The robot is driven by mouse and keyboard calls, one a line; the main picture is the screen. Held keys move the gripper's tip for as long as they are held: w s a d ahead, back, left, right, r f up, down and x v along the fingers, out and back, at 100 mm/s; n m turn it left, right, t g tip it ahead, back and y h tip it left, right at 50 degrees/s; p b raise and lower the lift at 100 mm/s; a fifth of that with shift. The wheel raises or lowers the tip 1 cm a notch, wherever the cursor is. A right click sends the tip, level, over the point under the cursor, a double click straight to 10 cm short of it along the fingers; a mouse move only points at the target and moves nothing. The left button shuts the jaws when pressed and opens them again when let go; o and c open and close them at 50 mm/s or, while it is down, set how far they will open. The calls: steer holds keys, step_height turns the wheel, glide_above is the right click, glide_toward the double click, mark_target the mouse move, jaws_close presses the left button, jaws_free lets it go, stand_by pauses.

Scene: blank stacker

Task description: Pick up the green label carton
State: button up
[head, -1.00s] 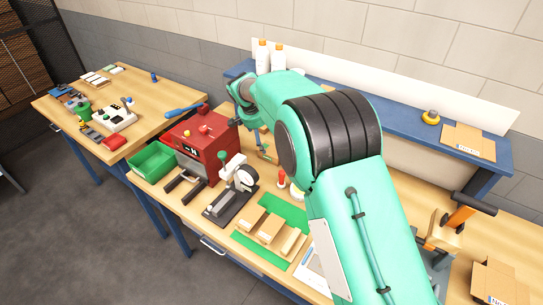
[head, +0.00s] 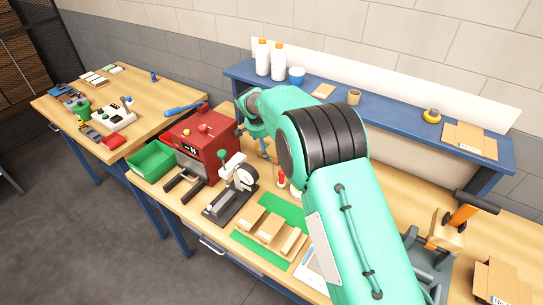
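No green label can be made out on any carton. A brown carton (head: 470,139) with a small pale label lies on the blue shelf at the right. Another brown carton (head: 505,280) with a white label is at the lower right, cut by the frame edge. My gripper cannot be made out, and the arm covers part of the bench.
The red machine (head: 205,143), green bin (head: 152,160) and dial gauge stand (head: 236,186) crowd the bench left of my arm. Tan blocks (head: 270,229) sit at a green mat. White bottles (head: 277,62) and a blue cup (head: 296,75) stand on the shelf. An orange-handled tool (head: 462,218) stands at the right.

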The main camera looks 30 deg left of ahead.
mark_target(271, 149)
steer(key=shift+w+f, duration=0.2)
steer(key=shift+f, duration=0.15)
steer(key=shift+b+x, duration=0.6)
steer(key=shift+x, duration=1.95)
steer(key=shift+c, duration=0.3)
steer(key=c, duration=1.3)
